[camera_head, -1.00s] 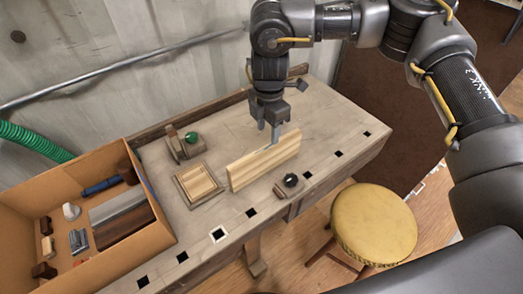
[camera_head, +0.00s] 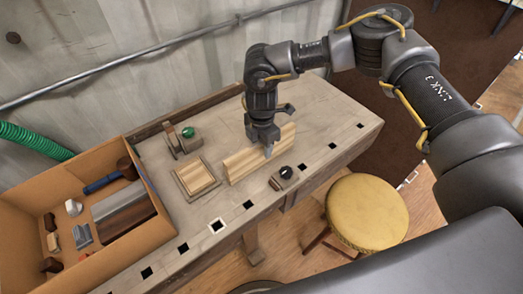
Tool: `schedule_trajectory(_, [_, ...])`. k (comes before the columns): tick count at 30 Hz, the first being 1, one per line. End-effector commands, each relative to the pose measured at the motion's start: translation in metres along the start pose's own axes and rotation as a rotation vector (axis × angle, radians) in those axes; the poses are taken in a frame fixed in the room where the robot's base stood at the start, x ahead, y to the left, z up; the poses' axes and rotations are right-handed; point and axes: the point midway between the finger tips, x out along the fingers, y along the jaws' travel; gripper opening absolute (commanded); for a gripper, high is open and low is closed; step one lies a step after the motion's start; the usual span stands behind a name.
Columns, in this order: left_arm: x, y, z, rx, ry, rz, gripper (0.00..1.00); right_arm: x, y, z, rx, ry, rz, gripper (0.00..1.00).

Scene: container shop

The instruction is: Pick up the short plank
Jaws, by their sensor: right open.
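The short plank (camera_head: 242,164) is pale, striped wood and stands on its long edge on the workbench. My right gripper (camera_head: 267,147) is open and points down at the plank, right of its middle. One finger shows in front of the plank's near face; the other finger is mostly hidden, so I cannot tell whether the jaws straddle the plank. My left gripper is out of view.
On the workbench (camera_head: 320,112), a framed wooden block (camera_head: 197,178) lies left of the plank, a green-knobbed tool (camera_head: 187,133) behind it, and a black-knobbed piece (camera_head: 285,175) in front. An open box (camera_head: 159,221) of tools stands left. A yellow stool (camera_head: 366,212) stands right.

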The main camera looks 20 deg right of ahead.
Motion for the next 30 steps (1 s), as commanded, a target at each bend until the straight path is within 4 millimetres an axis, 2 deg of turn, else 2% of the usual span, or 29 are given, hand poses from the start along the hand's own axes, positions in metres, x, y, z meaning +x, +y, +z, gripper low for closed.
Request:
schedule_trajectory(4, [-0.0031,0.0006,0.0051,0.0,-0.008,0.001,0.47,0.0109,-0.0003,0.0003,0.0,0.0,0.0,0.47])
schedule_trajectory(11, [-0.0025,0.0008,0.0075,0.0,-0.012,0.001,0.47,0.0122,-0.0002,0.0003,0.0,0.0,0.001,0.46])
schedule_trajectory(21, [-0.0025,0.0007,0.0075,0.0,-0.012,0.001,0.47,0.0118,-0.0002,0.0003,0.001,0.0,0.0,0.01])
schedule_trajectory(30, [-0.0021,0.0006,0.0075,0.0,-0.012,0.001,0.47,0.0108,0.0002,0.0002,0.001,0.001,0.001,0.0])
